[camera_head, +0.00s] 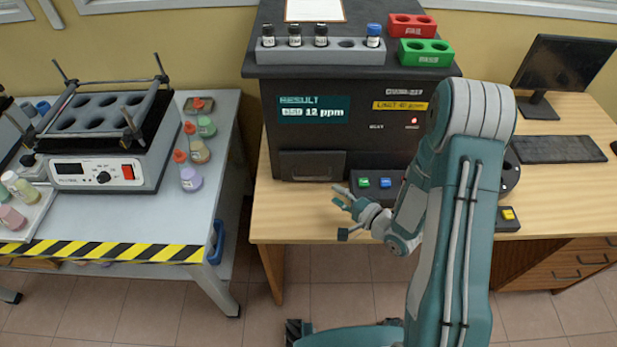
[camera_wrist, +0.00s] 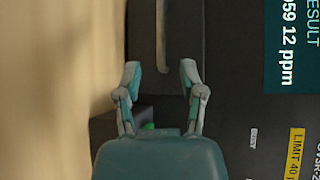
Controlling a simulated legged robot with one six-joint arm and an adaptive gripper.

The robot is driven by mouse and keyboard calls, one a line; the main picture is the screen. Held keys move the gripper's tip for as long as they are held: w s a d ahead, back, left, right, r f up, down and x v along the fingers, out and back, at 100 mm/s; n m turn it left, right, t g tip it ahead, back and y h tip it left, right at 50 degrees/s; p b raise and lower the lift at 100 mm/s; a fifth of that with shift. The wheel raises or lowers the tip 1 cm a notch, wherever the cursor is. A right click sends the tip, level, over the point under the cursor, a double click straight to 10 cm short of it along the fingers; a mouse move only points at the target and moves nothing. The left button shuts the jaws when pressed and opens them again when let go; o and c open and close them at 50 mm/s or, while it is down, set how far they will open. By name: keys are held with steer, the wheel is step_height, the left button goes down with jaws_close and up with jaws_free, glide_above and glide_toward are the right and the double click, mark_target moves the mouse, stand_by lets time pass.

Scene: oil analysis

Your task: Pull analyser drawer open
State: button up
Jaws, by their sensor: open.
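The black analyser (camera_head: 360,125) stands on the wooden desk, and its screen reads "RESULT 059 12 ppm". Its drawer (camera_head: 313,161) is at the lower left of the front and looks shut. The drawer handle (camera_head: 310,179) is a thin bar along the drawer's lower part. My gripper (camera_head: 342,210) is open and empty, in front of and a little right of the handle. In the wrist view, the handle (camera_wrist: 161,40) shows as a grey bar ahead of my gripper (camera_wrist: 160,75), roughly centred between the two fingers and apart from them.
A dark button box with green and blue buttons (camera_head: 374,183) sits close beside my gripper. A grey vial rack (camera_head: 320,55), a red rack (camera_head: 412,26) and a green rack (camera_head: 426,53) stand on the analyser. The desk's front left (camera_head: 285,220) is clear.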

mark_target(308, 177)
steer(key=shift+s+a+f, duration=0.1)
steer(key=shift+a, duration=0.2)
steer(key=x, duration=1)
steer(key=shift+w+a, duration=0.15)
steer(key=shift+w, duration=0.05)
jaws_close()
